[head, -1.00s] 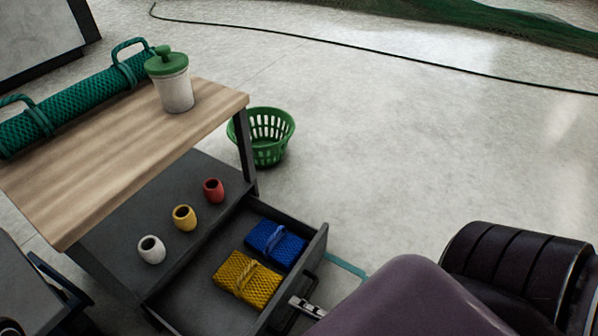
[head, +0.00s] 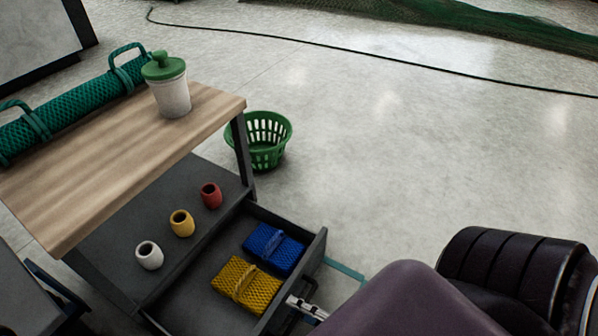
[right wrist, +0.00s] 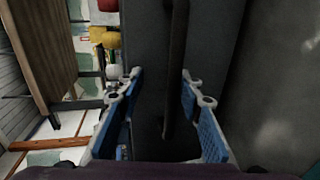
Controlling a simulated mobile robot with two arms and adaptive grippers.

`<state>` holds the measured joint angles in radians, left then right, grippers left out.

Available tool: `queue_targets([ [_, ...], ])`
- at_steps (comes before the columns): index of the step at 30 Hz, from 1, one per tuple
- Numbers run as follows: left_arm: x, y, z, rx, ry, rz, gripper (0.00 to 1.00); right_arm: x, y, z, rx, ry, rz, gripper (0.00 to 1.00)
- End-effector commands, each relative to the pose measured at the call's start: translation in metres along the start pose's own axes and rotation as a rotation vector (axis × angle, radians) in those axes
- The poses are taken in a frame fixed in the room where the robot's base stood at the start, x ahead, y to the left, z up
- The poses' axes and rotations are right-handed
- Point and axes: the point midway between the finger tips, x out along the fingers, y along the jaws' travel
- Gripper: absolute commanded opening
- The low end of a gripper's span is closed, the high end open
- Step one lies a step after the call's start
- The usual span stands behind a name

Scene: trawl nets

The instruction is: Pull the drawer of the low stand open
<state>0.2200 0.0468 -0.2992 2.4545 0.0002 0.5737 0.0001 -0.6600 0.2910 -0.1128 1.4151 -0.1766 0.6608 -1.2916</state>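The low stand has a wooden top (head: 120,150) and a dark grey lower shelf (head: 110,250). Its grey drawer (head: 190,307) is pulled out, with its inside showing in the head view. A blue net bundle (head: 274,248) and a yellow net bundle (head: 246,286) lie in it. My right gripper (head: 305,308) is at the outer side of the drawer front, partly hidden by my arm. In the right wrist view, the dark bar handle (right wrist: 175,75) runs between the blue-padded fingers of my right gripper (right wrist: 163,115). The fingers are apart, with gaps beside the bar. My left gripper is not in view.
White (head: 149,255), yellow (head: 182,223) and red (head: 211,195) small pots stand on the lower shelf. A green-lidded jar (head: 170,90) and a rolled green net (head: 70,105) are on the top. A green basket (head: 265,140) stands behind on the floor.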

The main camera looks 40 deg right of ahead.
Motion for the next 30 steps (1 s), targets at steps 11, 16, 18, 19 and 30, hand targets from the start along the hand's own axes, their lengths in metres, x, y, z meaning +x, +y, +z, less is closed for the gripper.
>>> queue_targets([
  [11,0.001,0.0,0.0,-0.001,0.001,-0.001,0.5,-0.011,0.065,0.001,0.0,0.001,0.024,0.65],
  [16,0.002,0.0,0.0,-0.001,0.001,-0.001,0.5,-0.014,0.082,0.003,0.001,-0.002,0.024,0.75],
  [18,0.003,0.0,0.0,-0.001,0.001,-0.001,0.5,-0.015,0.087,0.003,0.001,-0.002,0.025,0.79],
  [19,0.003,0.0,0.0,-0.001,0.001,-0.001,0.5,-0.015,0.088,0.003,0.001,-0.002,0.026,0.79],
  [30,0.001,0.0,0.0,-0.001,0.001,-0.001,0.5,-0.016,0.084,0.001,0.001,0.0,0.014,0.29],
])
